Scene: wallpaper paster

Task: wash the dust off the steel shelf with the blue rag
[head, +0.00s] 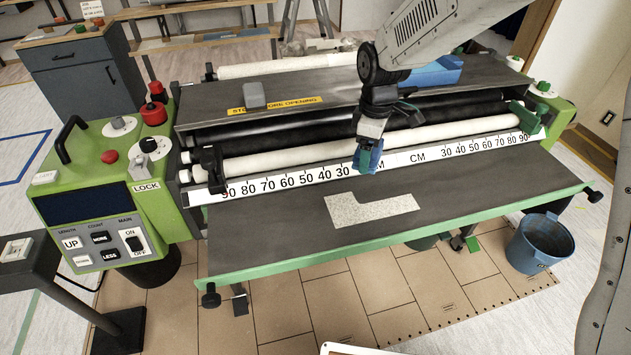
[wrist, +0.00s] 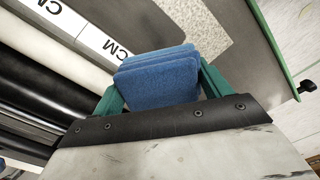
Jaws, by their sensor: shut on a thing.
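The steel shelf (head: 480,197) is the dark flat plate with a green edge along the front of the green machine. A pale, speckled, irregular patch of dust (head: 370,209) lies near its middle. My gripper (head: 368,160) is shut on the blue rag (wrist: 158,78), a folded pad between its green fingers. In the head view the gripper hangs over the scale strip, just behind the dust. In the wrist view the dust (wrist: 222,28) shows beyond the rag's upper right. I cannot tell whether the rag touches anything; its underside is hidden.
A white scale strip (head: 300,181) and rollers (head: 290,157) lie behind the shelf. A grey block (head: 255,95) and a blue tray (head: 435,73) sit on the top cover. A control box (head: 100,208) stands left, a blue bucket (head: 540,243) on the floor right. The shelf's right half is clear.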

